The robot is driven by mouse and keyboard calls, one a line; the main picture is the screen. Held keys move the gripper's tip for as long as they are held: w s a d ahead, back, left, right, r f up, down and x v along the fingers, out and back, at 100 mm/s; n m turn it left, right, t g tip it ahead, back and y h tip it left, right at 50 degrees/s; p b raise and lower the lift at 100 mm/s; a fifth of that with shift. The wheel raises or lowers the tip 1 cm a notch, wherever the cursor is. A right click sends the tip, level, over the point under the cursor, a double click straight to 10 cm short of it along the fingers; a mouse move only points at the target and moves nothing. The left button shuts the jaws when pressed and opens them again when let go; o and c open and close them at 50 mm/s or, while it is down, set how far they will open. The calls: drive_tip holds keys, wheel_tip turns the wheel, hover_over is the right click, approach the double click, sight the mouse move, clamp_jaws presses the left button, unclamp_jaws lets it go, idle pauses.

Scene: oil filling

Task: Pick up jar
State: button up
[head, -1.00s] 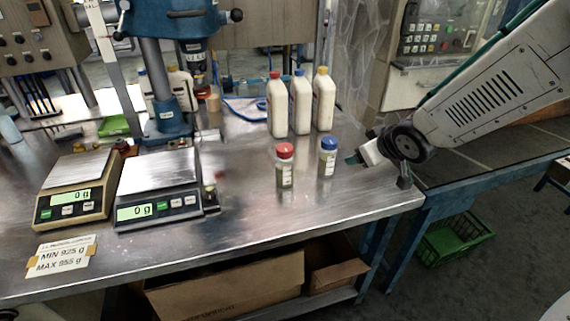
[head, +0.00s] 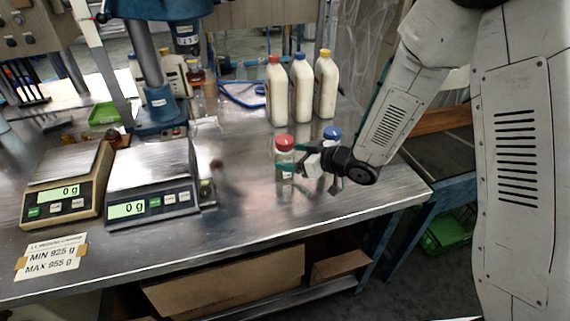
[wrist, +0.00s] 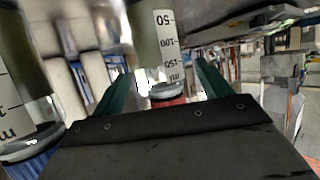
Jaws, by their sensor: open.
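Two small jars with greenish contents stand upright on the metal table. The red-lidded jar (head: 284,145) is at the left, and its body is partly covered by my gripper. The blue-lidded jar (head: 332,133) is just behind and to the right, mostly hidden by my gripper. My gripper (head: 304,172) is open and empty, at body height beside the red-lidded jar. In the wrist view, which looks upside down, the red-lidded jar (wrist: 160,45) with its scale shows between the two green fingers (wrist: 162,82). The blue-lidded jar (wrist: 28,145) is at the left edge. I cannot tell whether a finger touches a jar.
White bottles with red (head: 277,95), blue (head: 302,95) and yellow caps (head: 325,90) stand behind the jars. Two scales (head: 62,185) (head: 152,185) reading 0 g are at the left. The table's front edge is near.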

drive_tip(key=x, duration=0.3)
drive_tip(key=shift+w+a, duration=0.1)
drive_tip(key=shift+a, duration=0.15)
drive_tip(key=c, duration=1.2)
drive_tip(key=shift+r, duration=0.1)
